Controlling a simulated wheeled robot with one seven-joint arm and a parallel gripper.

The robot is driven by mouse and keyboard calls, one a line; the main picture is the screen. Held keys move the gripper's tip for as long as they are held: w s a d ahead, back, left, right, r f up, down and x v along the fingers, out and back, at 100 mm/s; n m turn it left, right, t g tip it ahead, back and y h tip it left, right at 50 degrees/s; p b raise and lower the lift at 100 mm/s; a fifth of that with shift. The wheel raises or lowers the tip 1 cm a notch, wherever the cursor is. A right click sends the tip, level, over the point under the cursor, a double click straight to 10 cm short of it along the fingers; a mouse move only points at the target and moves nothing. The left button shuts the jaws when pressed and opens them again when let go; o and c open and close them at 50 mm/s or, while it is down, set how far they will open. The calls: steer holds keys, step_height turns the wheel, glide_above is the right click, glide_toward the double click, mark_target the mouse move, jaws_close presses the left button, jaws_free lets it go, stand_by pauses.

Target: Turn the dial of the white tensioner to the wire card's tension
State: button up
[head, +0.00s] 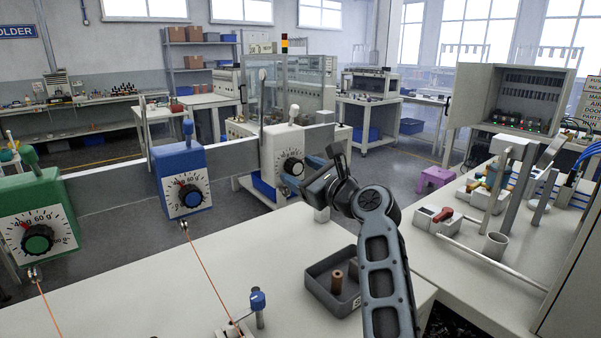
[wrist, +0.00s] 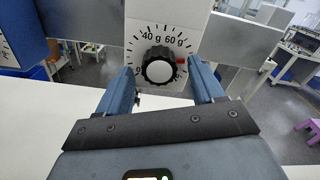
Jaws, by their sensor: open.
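The white tensioner (head: 279,144) stands on the rail beyond my arm. Its black dial with a pale cap (wrist: 158,66) faces my wrist camera, and the dial also shows in the head view (head: 292,166). The scale around it reads 40 g and 60 g at the top. A red mark (wrist: 182,60) sits at the dial's right, past the 60 g label. My gripper (wrist: 163,80) is open, with one blue finger on each side of the dial in the picture. I cannot tell whether the fingers touch it. I cannot make out the wire card.
A blue tensioner (head: 182,165) and a green tensioner (head: 36,215) stand to the left on the same rail. A grey tray (head: 318,287) with a brown spool lies on the bench below my arm. A side bench (head: 455,235) with tools is at the right.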

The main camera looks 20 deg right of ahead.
steer(key=b+v, duration=0.1)
steer(key=v, duration=0.6)
stand_by(0.3)
steer(key=s+d+f+n+h, duration=0.1)
steer(key=s+d+f+n, duration=0.1)
steer(key=s+f, duration=0.4)
steer(key=s+d+f+n+g+h, duration=0.1)
steer(key=s+f+n+h, duration=0.1)
steer(key=s+f+n, duration=0.2)
steer(key=s+d+f+n+h, duration=0.2)
steer(key=s+f+n, duration=0.1)
steer(key=s+f, duration=0.4)
steer(key=shift+s+d+f+n+g, duration=0.3)
steer(key=shift+s+f+n, duration=0.1)
steer(key=shift+s, duration=0.2)
steer(key=s+a+f+n, duration=0.15)
steer(key=s+n, duration=0.35)
steer(key=s, duration=0.6)
steer(key=s+a+f+n, duration=0.1)
steer(key=s+f+n, duration=0.1)
steer(key=s+n, duration=0.65)
steer(key=s+a+r+n, duration=0.2)
steer(key=s+r, duration=0.1)
steer(key=s, duration=0.5)
steer(key=s+a+r+n, duration=0.3)
steer(key=s, duration=0.6)
steer(key=shift+a+g+h, duration=0.3)
steer(key=shift+g, duration=0.1)
